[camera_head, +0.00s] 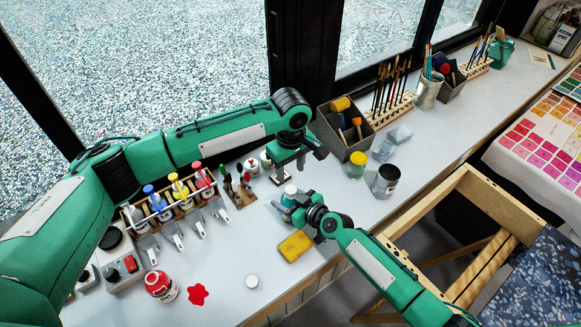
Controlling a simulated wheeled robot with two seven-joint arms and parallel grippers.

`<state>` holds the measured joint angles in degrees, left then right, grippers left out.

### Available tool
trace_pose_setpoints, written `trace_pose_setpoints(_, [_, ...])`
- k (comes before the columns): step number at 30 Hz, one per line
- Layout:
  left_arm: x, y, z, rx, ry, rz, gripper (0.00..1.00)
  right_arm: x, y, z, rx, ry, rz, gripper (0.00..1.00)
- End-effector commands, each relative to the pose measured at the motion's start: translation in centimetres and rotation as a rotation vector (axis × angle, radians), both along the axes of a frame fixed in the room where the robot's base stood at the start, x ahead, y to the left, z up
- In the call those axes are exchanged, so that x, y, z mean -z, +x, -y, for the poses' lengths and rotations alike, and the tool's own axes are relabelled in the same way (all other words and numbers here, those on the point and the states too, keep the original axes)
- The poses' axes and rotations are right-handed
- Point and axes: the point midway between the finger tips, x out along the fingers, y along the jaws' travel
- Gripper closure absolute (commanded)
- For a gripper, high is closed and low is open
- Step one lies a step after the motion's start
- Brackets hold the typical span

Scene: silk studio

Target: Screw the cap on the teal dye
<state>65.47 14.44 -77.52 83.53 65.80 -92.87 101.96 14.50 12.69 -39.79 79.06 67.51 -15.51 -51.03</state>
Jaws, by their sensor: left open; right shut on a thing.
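My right gripper (288,205) is shut on a small bottle with a white top (290,189), low over the table or on it. The bottle seems to be the teal dye, but the fingers hide most of its body. I cannot tell whether the white top is a seated cap. My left gripper (292,168) is open and points down, above and behind the bottle, apart from it. A loose white cap (252,281) lies on the table near the front edge.
A yellow sponge (295,246) lies in front of my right gripper.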

Motion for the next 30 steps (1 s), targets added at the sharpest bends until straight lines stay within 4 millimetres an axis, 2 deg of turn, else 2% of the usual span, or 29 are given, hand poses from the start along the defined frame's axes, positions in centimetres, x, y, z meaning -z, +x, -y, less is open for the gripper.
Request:
trace_pose_setpoints(5, [0.9,0.0,0.0,0.000,0.002,-0.002,0.53,0.0,0.0,0.0,0.001,-0.001,0.000,1.00])
trace_pose_setpoints(18, [7.1,0.0,0.0,0.002,0.002,-0.001,0.53,0.0,0.0,0.0,0.000,0.000,0.000,1.00])
trace_pose_setpoints(23, [7.9,0.0,0.0,0.002,0.001,0.000,0.53,0.0,0.0,0.0,0.000,0.000,0.000,1.00])
trace_pose_setpoints(30, [8.0,0.0,0.0,0.002,0.000,0.000,0.53,0.0,0.0,0.0,0.000,0.000,0.000,1.00])
